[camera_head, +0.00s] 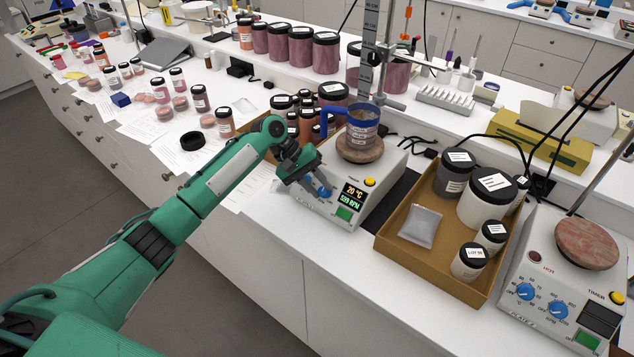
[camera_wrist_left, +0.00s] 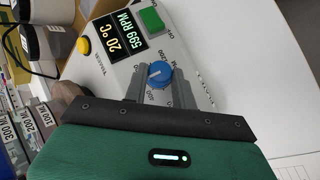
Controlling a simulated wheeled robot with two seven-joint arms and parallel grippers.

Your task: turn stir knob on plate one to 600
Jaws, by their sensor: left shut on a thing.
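Plate one (camera_head: 340,213) is a white stirrer hotplate with a round brown top (camera_head: 360,150) and a blue-handled beaker (camera_head: 362,128) on it. Its display (camera_wrist_left: 117,39) reads 20 °C and 599 RPM in the left wrist view. My left gripper (camera_head: 318,183) is at the front panel, shut on the blue stir knob (camera_wrist_left: 159,75), with a grey finger on either side of it. In the head view the gripper partly covers this knob (camera_head: 323,191). My right gripper is not in view.
A brown tray (camera_head: 428,272) with black-lidded jars and a small packet stands right of plate one. A second hotplate (camera_head: 560,285) is at the far right. Jars crowd behind and left of plate one.

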